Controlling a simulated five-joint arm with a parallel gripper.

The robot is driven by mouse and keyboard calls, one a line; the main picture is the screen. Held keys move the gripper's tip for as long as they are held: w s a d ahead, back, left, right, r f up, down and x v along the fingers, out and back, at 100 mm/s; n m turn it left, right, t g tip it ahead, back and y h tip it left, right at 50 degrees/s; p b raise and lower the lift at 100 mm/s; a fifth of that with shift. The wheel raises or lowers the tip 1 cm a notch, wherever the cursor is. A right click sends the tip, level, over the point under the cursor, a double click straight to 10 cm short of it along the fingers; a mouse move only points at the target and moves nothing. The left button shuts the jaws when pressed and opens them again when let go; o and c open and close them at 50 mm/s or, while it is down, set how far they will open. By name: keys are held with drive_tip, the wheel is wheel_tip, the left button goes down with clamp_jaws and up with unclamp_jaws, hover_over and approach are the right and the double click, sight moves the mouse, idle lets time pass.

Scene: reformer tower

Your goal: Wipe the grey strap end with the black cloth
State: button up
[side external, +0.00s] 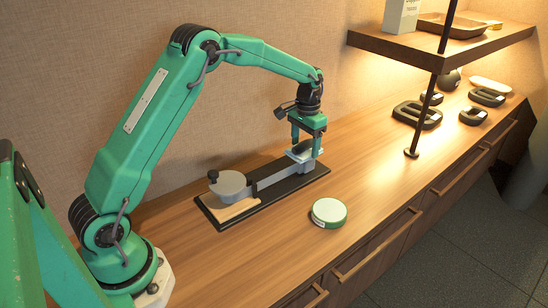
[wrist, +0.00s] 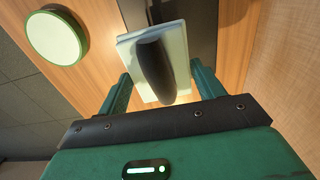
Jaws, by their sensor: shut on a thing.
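My gripper (side external: 306,147) points down over the far right end of a black base board (side external: 208,212). In the wrist view its fingers (wrist: 160,72) stand either side of a pale, flat square pad (wrist: 181,42) with a rounded black grip (wrist: 153,66) on top. The pad also shows between the fingers in the side view (side external: 299,154). A grey strap (side external: 270,178) runs along the board toward the pad. Its far end is hidden under the pad and fingers, so contact is unclear. No separate loose black cloth shows.
A round green-rimmed tin (side external: 328,212) stands in front. Several dark rings (side external: 416,115) lie far right, beyond a shelf post (side external: 424,115).

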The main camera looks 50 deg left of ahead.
drive_tip(key=shift+f, duration=0.8)
drive_tip(key=shift+w+f, duration=0.4)
drive_tip(key=shift+f, duration=0.2)
drive_tip(key=shift+c, duration=0.2)
drive_tip(key=shift+w+f, duration=0.1)
drive_tip(key=shift+w, duration=1.55)
drive_tip(key=shift+s, duration=2.15)
drive_tip(key=shift+w+r, duration=0.15)
drive_tip(key=shift+r, duration=3.95)
